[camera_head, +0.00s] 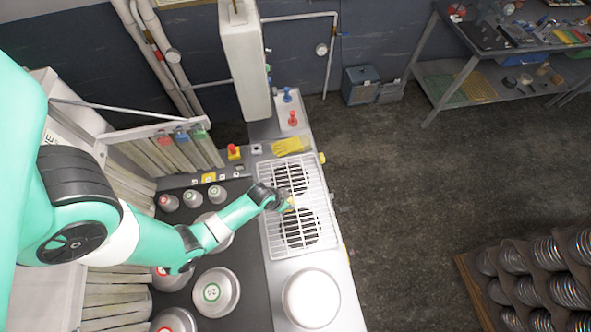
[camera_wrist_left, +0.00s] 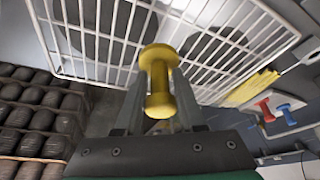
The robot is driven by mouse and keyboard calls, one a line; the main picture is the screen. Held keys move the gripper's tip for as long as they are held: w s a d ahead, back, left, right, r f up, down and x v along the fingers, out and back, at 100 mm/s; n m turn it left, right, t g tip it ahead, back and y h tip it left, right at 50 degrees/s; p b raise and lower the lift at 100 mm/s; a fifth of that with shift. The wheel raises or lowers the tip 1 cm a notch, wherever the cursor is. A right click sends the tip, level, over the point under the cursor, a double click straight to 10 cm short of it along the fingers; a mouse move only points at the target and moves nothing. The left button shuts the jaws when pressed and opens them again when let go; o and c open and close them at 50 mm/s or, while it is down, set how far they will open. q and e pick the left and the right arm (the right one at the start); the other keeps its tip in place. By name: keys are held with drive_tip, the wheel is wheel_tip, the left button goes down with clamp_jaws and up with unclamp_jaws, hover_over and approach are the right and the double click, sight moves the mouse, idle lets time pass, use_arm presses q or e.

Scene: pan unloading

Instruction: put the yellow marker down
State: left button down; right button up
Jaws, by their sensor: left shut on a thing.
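My left gripper (camera_head: 288,203) is over the white wire rack (camera_head: 270,241) on the grey counter in the head view. It is shut on the yellow marker (camera_wrist_left: 158,80), a peg with a wide round head and a narrower neck, seen between the fingers in the left wrist view. In the head view only a little yellow shows at the fingertips. The rack lies behind the marker in the left wrist view (camera_wrist_left: 105,36); I cannot tell whether they touch. My right gripper is not in view.
A red marker (camera_head: 293,118) and a blue marker (camera_head: 287,95) stand at the counter's far end. A yellow glove (camera_head: 292,145) lies beyond the rack. Several pans (camera_head: 214,292) lie on the dark belt at left. A white round lid-like thing (camera_head: 311,299) is nearer.

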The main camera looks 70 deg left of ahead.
use_arm(q)
wheel_tip(320, 180, down, 4)
drive_tip(key=b, duration=0.3)
drive_tip(key=shift+f, duration=0.15)
drive_tip(key=shift+d+f, duration=0.1)
drive_tip(key=shift+f, duration=0.2)
drive_tip(key=shift+f, duration=0.2)
drive_tip(key=c, duration=0.5)
unclamp_jaws()
